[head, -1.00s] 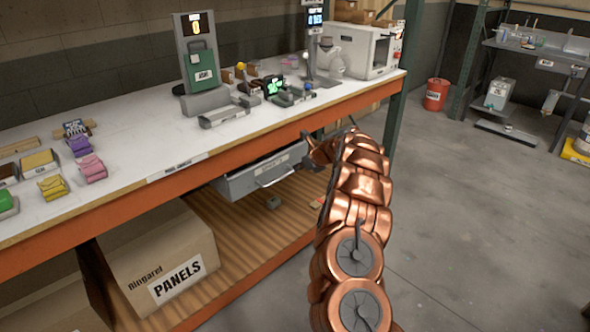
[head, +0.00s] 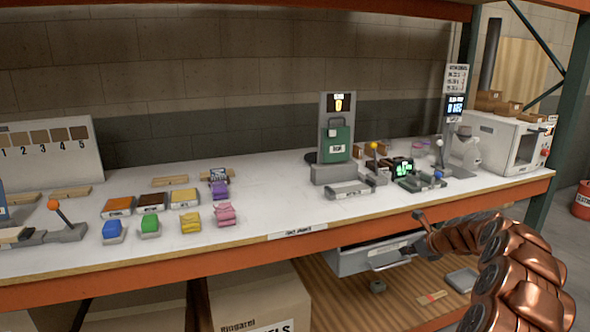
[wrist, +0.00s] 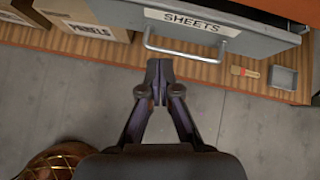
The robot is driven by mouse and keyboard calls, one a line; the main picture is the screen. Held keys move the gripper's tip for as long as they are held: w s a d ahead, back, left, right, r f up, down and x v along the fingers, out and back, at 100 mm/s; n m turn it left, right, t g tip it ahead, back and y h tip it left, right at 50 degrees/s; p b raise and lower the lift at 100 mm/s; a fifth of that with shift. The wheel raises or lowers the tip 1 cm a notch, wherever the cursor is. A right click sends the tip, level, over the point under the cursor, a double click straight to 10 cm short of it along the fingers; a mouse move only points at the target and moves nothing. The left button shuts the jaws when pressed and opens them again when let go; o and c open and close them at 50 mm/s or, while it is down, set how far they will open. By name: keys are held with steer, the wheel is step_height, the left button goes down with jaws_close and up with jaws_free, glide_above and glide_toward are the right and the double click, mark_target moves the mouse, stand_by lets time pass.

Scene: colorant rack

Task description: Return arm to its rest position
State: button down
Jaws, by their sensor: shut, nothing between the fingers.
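In the head view my copper arm reaches in from the lower right. Its end (head: 420,218) is near the bench's front edge, by the drawer (head: 350,260), and the fingertips are too small to make out there.
The orange-edged bench (head: 290,236) carries several coloured blocks, a green-fronted device (head: 339,141) and a white machine (head: 500,140). Below are a PANELS box (head: 255,302) and a wooden shelf with a grey tray (wrist: 284,78). Open floor lies in front.

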steer(key=s+a+r+n+g+y+p, duration=0.1)
steer(key=s+a+r+n, duration=0.35)
steer(key=a, duration=0.35)
steer(key=s+a+r+n+g+y+p, duration=0.1)
steer(key=s+a+r+n+g, duration=0.1)
steer(key=s+a+r+n, duration=0.4)
steer(key=s+a+r+n+g+p, duration=0.25)
steer(key=s+a+r+n, duration=0.2)
steer(key=s+a, duration=0.6)
steer(key=s+d+n+g+h+p, duration=0.2)
steer(key=s+n, duration=0.5)
steer(key=s, duration=1.1)
steer(key=s+d+n+g+h+p, duration=0.1)
steer(key=s+n+h, duration=0.3)
steer(key=s, duration=1.5)
steer(key=d+r+n+g, duration=0.1)
steer(key=n, duration=0.2)
steer(key=shift+s+d+g+p, duration=0.25)
steer(key=shift+d+g+p, duration=0.1)
steer(key=shift+p, duration=0.05)
